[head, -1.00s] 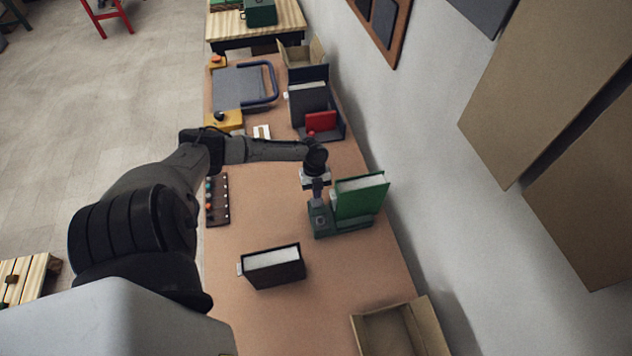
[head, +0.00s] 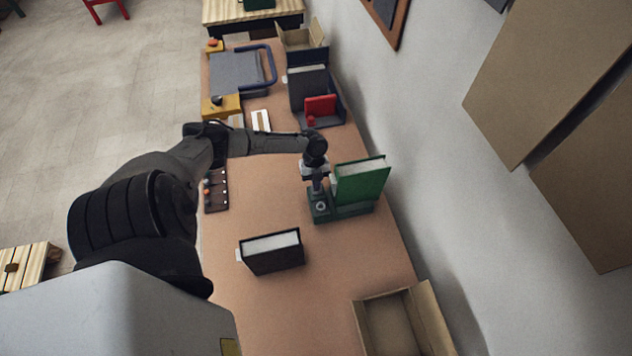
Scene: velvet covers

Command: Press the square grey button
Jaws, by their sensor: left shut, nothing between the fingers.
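A green book holder (head: 349,209) stands on the tan table with a green book (head: 361,182) upright in it. A small grey button (head: 321,207) shows on the holder's near left block; its square shape is too small to confirm. My left arm reaches in from the left. My left gripper (head: 317,192) is shut and empty, pointing down just above and behind the button in the picture. I cannot tell whether the fingertips touch the block. My right gripper is out of view.
A dark book (head: 272,252) stands nearer on the table (head: 310,315), with an open cardboard box (head: 358,318) at the near right. A strip of coloured knobs (head: 216,190) lies at the left edge. Farther back are a dark holder with a red block (head: 320,107) and a blue-handled press (head: 237,72).

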